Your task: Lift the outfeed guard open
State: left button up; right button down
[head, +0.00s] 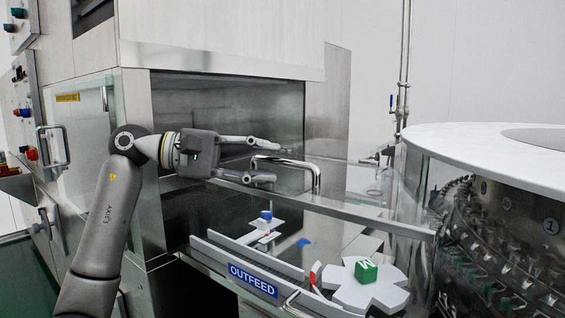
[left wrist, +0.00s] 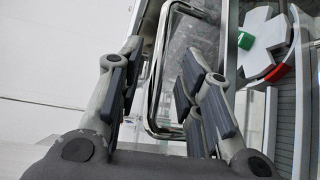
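The outfeed guard is a clear panel with a metal front rail (head: 340,211), lying low and roughly flat over the outfeed. Its bent chrome handle (head: 317,180) stands up from the panel. My left gripper (head: 274,160) is at the left end of the handle, with its fingers spread. In the left wrist view, the handle (left wrist: 154,75) runs between the two open fingers of my left gripper (left wrist: 160,88), with gaps visible at both sides. I cannot tell whether a finger touches it. My right gripper is not in view.
The blue OUTFEED sign (head: 253,280) marks the conveyor below the guard. A grey star wheel (head: 370,291) with a green cube (head: 366,271) sits at its right. The round washer (head: 490,190) stands at right, the steel cabinet (head: 225,40) behind my left arm.

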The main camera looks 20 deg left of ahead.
aim_at(276, 162)
pick_arm(q)
jog(key=shift+x, duration=1.8)
jog(key=shift+a, duration=0.1)
grip_shut()
